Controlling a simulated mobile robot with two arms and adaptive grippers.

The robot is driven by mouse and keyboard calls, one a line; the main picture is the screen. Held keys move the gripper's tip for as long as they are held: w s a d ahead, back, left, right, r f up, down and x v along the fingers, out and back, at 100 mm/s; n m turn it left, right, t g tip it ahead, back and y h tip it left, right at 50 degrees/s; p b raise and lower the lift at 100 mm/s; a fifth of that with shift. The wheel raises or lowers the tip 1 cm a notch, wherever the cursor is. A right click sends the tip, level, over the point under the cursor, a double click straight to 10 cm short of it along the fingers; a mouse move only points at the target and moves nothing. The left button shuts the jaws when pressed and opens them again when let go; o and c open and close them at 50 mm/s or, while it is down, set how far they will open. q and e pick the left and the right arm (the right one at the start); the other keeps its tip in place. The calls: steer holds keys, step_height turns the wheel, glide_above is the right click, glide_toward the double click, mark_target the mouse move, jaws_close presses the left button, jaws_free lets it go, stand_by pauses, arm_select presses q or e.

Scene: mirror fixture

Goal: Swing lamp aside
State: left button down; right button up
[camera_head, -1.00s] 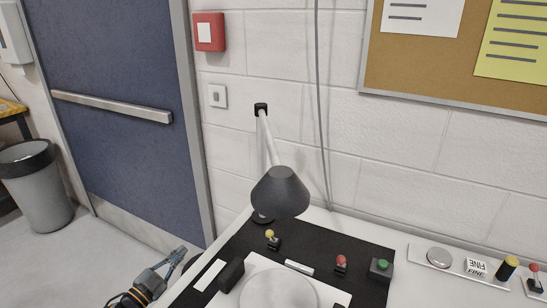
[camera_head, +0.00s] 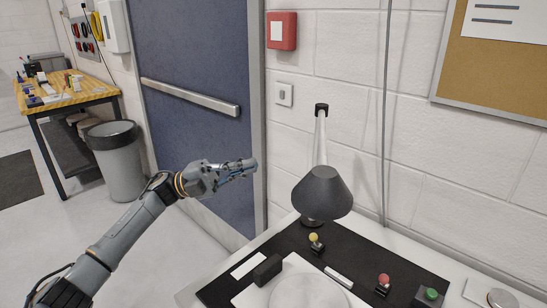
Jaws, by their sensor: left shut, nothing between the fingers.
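The lamp (camera_head: 322,190) has a dark grey cone shade and a light arm with a black joint at its top. It stands at the back of the black panel, close to the wall, and its shade hangs over the panel. My left gripper (camera_head: 254,168) is shut and empty, raised to the left of the shade and apart from it, in front of the blue door. My right gripper is not in view.
The bench has a black panel (camera_head: 222,291) with a white round disc (camera_head: 297,292), a yellow-knobbed lever (camera_head: 315,242), a red-knobbed lever (camera_head: 383,282) and a green button (camera_head: 430,295). A blue door (camera_head: 190,55), a grey bin (camera_head: 118,165) and a wooden workbench (camera_head: 62,98) stand to the left.

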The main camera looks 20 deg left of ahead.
arm_select(q)
steer(key=p+x, duration=0.4)
steer(key=x, duration=0.9)
steer(key=shift+d, duration=0.1)
steer(key=w+d+n+t+y+p, duration=0.1)
steer(key=w+d+n+t+y, duration=0.4)
steer(key=d+t+y, duration=0.2)
steer(key=w+d+n+t+y+p, duration=0.1)
steer(key=w+d+n+t+y, duration=0.4)
steer(key=d+t, duration=0.3)
steer(key=shift+d+r+n+y+p, duration=0.4)
steer(key=shift+d+n+y, duration=0.15)
steer(key=shift+y, duration=0.35)
steer(key=shift+w+r, duration=0.1)
